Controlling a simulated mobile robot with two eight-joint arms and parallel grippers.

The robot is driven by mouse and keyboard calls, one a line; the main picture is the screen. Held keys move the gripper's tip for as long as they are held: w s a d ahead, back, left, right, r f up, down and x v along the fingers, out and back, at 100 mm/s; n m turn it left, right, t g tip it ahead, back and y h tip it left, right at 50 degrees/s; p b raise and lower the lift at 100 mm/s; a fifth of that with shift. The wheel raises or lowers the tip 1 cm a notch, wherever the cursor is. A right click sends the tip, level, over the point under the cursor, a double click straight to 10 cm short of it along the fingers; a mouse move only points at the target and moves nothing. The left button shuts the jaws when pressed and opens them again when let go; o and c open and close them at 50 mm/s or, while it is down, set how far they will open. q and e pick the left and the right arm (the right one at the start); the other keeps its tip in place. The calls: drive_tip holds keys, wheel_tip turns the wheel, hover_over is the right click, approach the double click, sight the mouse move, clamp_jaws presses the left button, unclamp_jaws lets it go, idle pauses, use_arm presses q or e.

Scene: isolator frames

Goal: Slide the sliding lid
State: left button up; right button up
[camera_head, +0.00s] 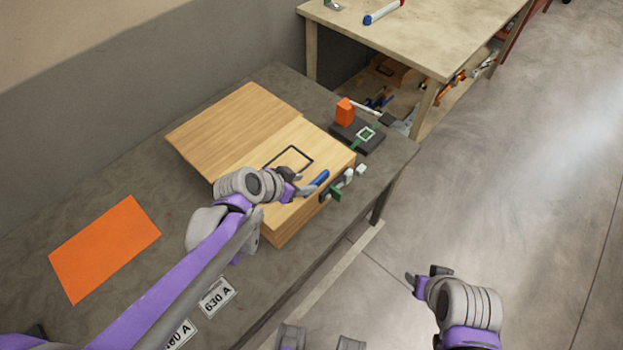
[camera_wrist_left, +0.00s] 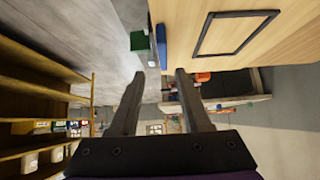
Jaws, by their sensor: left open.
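A light wooden box (camera_head: 300,215) stands on the grey bench. A wooden panel (camera_head: 225,125), seemingly the sliding lid, lies over its left part and overhangs that side. A black rectangular outline (camera_head: 288,160) marks the box top; it also shows in the left wrist view (camera_wrist_left: 235,35). A blue bar (camera_head: 317,182) sits at the box's front edge, also in the left wrist view (camera_wrist_left: 161,45). My left gripper (camera_head: 302,184) is open beside the blue bar, hiding part of the box. In the left wrist view its fingers (camera_wrist_left: 158,75) are apart and empty. My right gripper (camera_head: 428,275) is over the floor, away from the box.
An orange sheet (camera_head: 105,248) lies on the bench at left. A dark fixture with an orange block (camera_head: 344,112) stands behind the box. A green block (camera_head: 335,194) projects from the box's front. Label cards (camera_head: 217,297) lie near the front edge. Another table (camera_head: 430,45) stands beyond.

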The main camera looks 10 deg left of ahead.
use_arm(q)
drive_tip(key=shift+v, duration=1.45)
drive_tip(key=s+a+r+n+g+y+p, duration=0.1)
drive_tip(key=s+a+n+y, duration=0.1)
drive_tip(key=s, duration=0.5)
drive_tip(key=s+a+n+g+y+p, duration=0.1)
drive_tip(key=s+a+n+y+p, duration=0.1)
drive_tip(key=s+n, duration=0.2)
drive_tip(key=s, duration=0.3)
drive_tip(key=shift+s+a+r+y+p, duration=0.25)
drive_tip(key=shift+r+y+p, duration=0.05)
drive_tip(key=shift+r, duration=0.1)
